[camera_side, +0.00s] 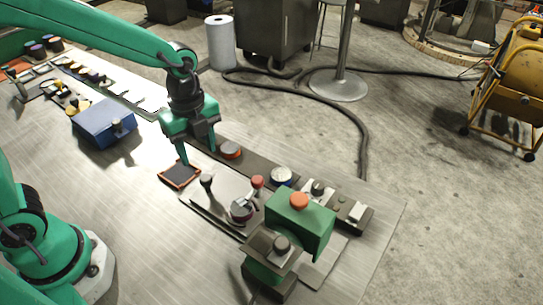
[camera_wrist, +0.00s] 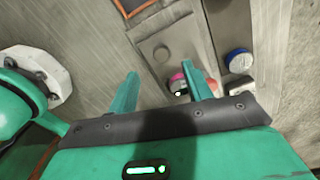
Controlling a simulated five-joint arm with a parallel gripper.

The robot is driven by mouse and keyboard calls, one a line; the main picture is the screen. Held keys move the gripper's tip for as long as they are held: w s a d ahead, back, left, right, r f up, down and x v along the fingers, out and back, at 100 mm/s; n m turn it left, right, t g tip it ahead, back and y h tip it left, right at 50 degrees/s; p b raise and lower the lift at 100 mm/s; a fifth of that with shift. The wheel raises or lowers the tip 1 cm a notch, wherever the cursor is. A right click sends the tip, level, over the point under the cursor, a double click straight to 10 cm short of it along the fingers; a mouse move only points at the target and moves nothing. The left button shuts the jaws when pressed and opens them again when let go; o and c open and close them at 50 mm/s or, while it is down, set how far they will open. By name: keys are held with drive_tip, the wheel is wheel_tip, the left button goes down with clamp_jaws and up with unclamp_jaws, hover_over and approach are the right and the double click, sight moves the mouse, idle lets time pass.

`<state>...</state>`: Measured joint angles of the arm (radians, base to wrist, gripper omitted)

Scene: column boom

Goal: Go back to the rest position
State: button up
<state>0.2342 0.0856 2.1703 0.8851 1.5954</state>
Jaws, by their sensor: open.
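My gripper (camera_side: 198,155) is open and hangs above the workbench (camera_side: 70,190) in the side view, with nothing between its green fingers. One fingertip is close to a small dark tray with an orange rim (camera_side: 180,174); I cannot tell whether they touch. In the wrist view the two fingers of my gripper (camera_wrist: 160,72) stand apart over a metal plate with a round knob (camera_wrist: 161,53).
A green box with an orange button (camera_side: 300,220) stands at the bench's near right. A strip of buttons and switches (camera_side: 282,176) runs along the far edge. A blue box (camera_side: 104,125) sits left of my gripper. Bare bench lies in front.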

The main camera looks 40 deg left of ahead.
idle(0.3)
drive_tip(key=s+a+r+n+t, duration=0.5)
drive_tip(key=s+a+r+n, duration=0.3)
drive_tip(key=n, duration=1.3)
drive_tip(key=shift+s+r+t, duration=0.3)
drive_tip(key=shift+s+r, duration=1.05)
drive_tip(key=shift+r, duration=0.45)
drive_tip(key=shift+d, duration=0.1)
